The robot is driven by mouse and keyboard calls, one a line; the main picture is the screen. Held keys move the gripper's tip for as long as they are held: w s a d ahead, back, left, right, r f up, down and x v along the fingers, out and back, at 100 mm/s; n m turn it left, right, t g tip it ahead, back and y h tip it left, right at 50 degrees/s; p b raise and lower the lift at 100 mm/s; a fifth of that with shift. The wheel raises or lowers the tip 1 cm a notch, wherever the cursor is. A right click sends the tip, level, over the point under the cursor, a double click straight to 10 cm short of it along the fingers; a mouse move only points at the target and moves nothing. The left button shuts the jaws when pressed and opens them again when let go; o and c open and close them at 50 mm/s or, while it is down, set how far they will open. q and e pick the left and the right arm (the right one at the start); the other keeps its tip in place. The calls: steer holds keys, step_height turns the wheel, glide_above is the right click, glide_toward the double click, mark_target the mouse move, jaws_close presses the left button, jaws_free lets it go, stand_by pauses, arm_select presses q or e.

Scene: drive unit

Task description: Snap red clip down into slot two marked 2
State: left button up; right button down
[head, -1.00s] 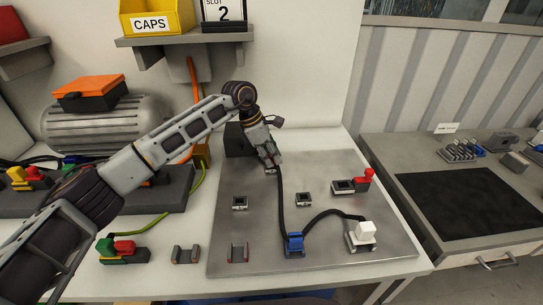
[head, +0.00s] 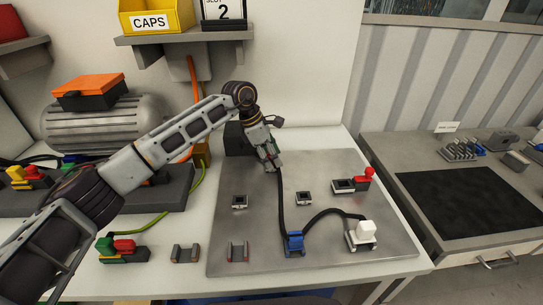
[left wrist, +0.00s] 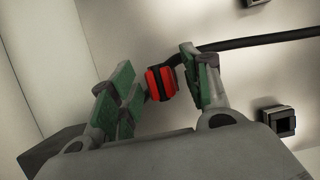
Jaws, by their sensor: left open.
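My left gripper (head: 270,163) hangs over the back left part of the metal plate (head: 330,170), pointing down. In the left wrist view the open gripper (left wrist: 158,76) has green-padded fingers on either side of the red clip (left wrist: 161,83), with a gap visible. The red clip sits on the black cable (left wrist: 255,40). The gripper hides the clip in the head view. Two small dark sockets, a left one (head: 240,203) and a right one (head: 304,199), stand empty on the plate. I cannot read which is slot two. My right gripper is not in view.
The cable passes through a blue clip (head: 294,243) to a white connector (head: 362,234). A red-knobbed part (head: 364,181) stands at the plate's right. A red-edged holder (head: 237,252) is at the front left. A "SLOT 2" sign (head: 222,12) stands on the shelf above.

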arm_select(q)
steer(key=shift+r, duration=0.2)
steer(key=v, duration=1.1)
steer(key=shift+a+r, duration=0.25)
steer(key=shift+r+p, duration=1.75)
steer(key=shift+r, duration=0.8)
steer(key=shift+f, duration=0.1)
